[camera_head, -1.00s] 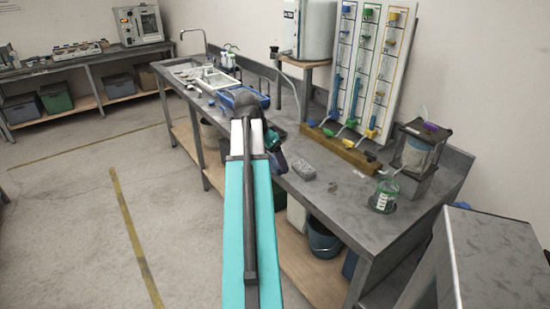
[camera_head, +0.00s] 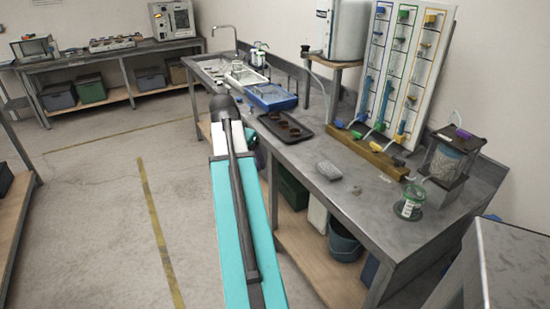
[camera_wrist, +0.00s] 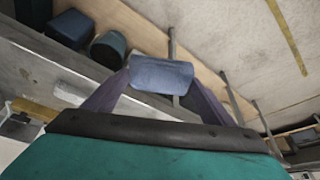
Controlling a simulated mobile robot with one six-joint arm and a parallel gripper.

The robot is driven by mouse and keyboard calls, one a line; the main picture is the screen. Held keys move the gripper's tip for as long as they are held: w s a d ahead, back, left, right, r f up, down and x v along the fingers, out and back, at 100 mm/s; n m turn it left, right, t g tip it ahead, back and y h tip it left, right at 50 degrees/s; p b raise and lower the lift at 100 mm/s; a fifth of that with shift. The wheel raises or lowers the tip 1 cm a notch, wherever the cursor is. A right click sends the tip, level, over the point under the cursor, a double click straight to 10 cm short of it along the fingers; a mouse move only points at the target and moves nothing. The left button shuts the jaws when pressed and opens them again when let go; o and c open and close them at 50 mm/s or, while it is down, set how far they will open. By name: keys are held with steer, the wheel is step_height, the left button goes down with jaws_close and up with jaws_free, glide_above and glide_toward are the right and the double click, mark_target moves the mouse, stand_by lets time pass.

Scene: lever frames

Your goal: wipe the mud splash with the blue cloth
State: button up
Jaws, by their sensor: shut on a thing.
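My gripper (camera_wrist: 160,78) is shut on the blue cloth (camera_wrist: 161,72), a folded grey-blue piece held between its two fingers in the wrist view. In that view the cloth appears in front of the bench edge and the floor, and I see no contact with a surface. A small dark brownish mark on the grey bench top, perhaps the mud splash (camera_head: 357,190), lies near the front edge, right of a grey block. A fainter mark lies behind it.
The grey block (camera_head: 328,171) sits on the bench (camera_head: 300,157). A black tray (camera_head: 284,127) with brown round things and a blue tray (camera_head: 271,96) stand farther back. A bucket (camera_head: 345,241) is below.

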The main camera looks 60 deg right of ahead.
steer(key=w+a+r+n+t+y, duration=0.15)
steer(key=w+a+n, duration=0.35)
steer(key=w+a, duration=0.7)
steer(key=w+a+n+t, duration=0.2)
steer(key=w+a+n, duration=0.3)
steer(key=w+a, duration=0.6)
steer(key=w+a+n+y, duration=0.1)
steer(key=a+n, duration=0.3)
steer(key=a, duration=1.1)
steer(key=w+a+r+n+t+y, duration=0.1)
steer(key=w+a+n+y, duration=0.1)
steer(key=a, duration=1.4)
steer(key=w+n, duration=0.1)
steer(key=n, duration=0.1)
steer(key=shift+w+r+n, duration=0.15)
steer(key=shift+w+n, duration=0.1)
steer(key=shift+n, duration=0.05)
